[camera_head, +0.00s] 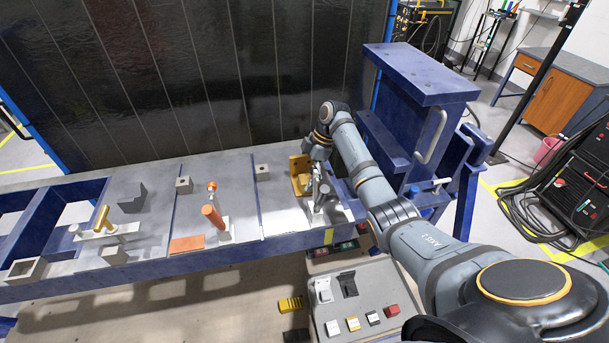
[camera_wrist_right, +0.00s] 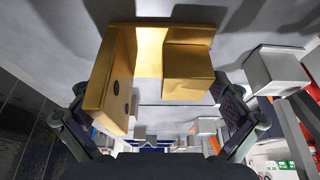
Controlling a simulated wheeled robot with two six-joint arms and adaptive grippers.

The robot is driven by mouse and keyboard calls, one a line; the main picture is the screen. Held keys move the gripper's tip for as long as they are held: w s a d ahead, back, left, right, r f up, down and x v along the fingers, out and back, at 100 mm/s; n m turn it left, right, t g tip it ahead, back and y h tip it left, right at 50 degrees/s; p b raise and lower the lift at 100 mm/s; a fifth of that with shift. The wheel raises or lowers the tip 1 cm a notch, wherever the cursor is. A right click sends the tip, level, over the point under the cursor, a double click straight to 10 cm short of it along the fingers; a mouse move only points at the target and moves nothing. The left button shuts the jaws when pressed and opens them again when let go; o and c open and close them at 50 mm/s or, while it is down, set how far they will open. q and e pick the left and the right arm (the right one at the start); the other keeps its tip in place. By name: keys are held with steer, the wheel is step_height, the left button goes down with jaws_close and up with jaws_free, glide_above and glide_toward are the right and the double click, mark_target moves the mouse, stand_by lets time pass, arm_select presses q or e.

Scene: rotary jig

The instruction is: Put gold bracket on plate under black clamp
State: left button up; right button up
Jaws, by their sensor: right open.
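The gold bracket (camera_head: 297,164) stands upright on the right grey plate (camera_head: 280,217), close to the black clamp (camera_head: 321,190). The right wrist view shows the bracket (camera_wrist_right: 118,85) large, with a tall wall with dark holes and a block beside it. My right gripper (camera_head: 317,162) is over the bracket area from behind right. In the wrist view its fingers (camera_wrist_right: 152,108) are spread apart to either side of the bracket, without a visible grip. The arm hides part of the clamp area. My left gripper is not in view.
An orange-handled clamp (camera_head: 212,215) and a gold-handled clamp (camera_head: 102,218) stand on plates to the left. Small grey blocks (camera_head: 262,172) sit on the bench. A blue stand (camera_head: 420,75) rises behind right, and a button panel (camera_head: 355,305) is in front.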

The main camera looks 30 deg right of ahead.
steer(key=b+v, duration=0.3)
steer(key=v, duration=0.4)
steer(key=shift+d+r, duration=0.1)
steer(key=p+v, duration=0.3)
steer(key=v, duration=0.2)
